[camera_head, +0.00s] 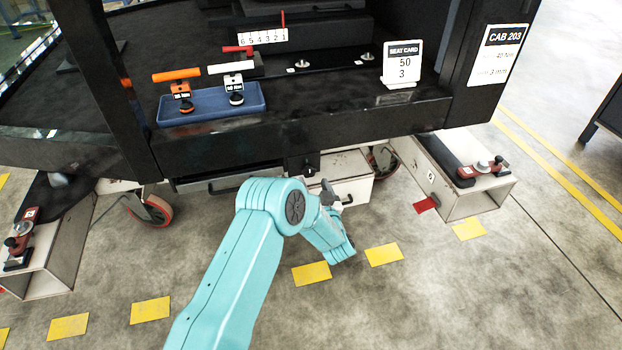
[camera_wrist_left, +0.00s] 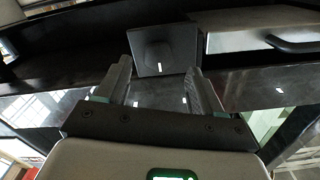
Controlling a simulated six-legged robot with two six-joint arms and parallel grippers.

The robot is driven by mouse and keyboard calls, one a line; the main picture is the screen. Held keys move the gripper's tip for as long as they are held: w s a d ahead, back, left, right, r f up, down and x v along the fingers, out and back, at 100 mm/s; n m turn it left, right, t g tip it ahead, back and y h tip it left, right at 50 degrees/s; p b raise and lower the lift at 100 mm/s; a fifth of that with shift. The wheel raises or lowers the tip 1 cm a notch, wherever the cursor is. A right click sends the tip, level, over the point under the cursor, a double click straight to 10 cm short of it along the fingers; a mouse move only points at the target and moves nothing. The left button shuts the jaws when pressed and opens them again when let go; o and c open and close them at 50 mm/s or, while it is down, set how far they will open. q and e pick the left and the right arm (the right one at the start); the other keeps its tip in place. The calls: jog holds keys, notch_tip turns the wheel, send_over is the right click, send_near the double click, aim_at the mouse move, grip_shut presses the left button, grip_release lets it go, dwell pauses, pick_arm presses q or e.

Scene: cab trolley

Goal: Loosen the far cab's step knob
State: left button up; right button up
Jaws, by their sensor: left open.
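A black cab with a "CAB 203" sign (camera_head: 498,54) fills the top of the head view. Under its front sill a small black block (camera_head: 298,166) carries a white mark. In the left wrist view a dark block with a rounded knob-like front and a short white mark (camera_wrist_left: 160,50) lies beyond the fingertips, roughly between them. My left gripper (camera_head: 329,190) is low in front of the sill, partly hidden by my own arm. Its two fingers (camera_wrist_left: 158,75) stand apart with nothing between them. Whether they touch the block I cannot tell. My right gripper is out of view.
A blue tray (camera_head: 240,108) on the cab floor holds two T-handled tools, orange (camera_head: 177,76) and white (camera_head: 231,69). A seat card (camera_head: 401,63) stands right. A pale drawer (camera_head: 350,163) sits below the sill. Pale beams (camera_head: 466,205) with red clamps flank the cab.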

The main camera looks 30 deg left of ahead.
aim_at(309, 174)
pick_arm(q)
jog(key=b+x, duration=0.1)
jog(key=x, duration=0.4)
jog(key=c, duration=1.1)
jog(key=shift+o, duration=0.2)
